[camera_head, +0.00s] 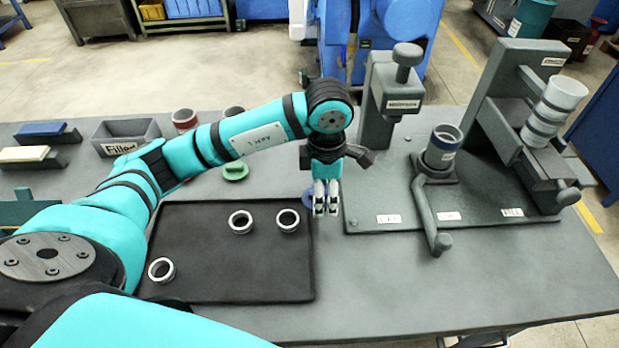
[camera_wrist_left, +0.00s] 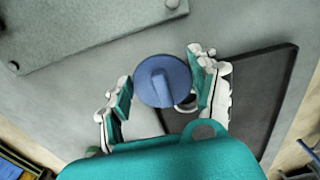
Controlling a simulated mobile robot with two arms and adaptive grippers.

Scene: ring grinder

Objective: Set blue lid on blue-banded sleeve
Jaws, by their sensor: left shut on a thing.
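The blue lid (camera_head: 307,198) is a round disc with a raised bar across its top. In the left wrist view the lid (camera_wrist_left: 160,82) sits between the two fingers of my left gripper (camera_wrist_left: 163,95). My left gripper (camera_head: 325,198) is shut on it, pointing down near the right edge of the black mat. The fingers partly hide the lid in the head view. The blue-banded sleeve (camera_head: 443,143) stands upright in the crank fixture on the right, apart from the gripper. My right gripper is not in view.
Several metal rings, one a white ring (camera_head: 240,222), lie on the black mat (camera_head: 210,285). A green lid (camera_head: 235,172) and a red-banded sleeve (camera_head: 184,119) stand behind. The crank handle (camera_head: 429,215), a press (camera_head: 391,100) and stacked white cups (camera_head: 552,107) surround the sleeve.

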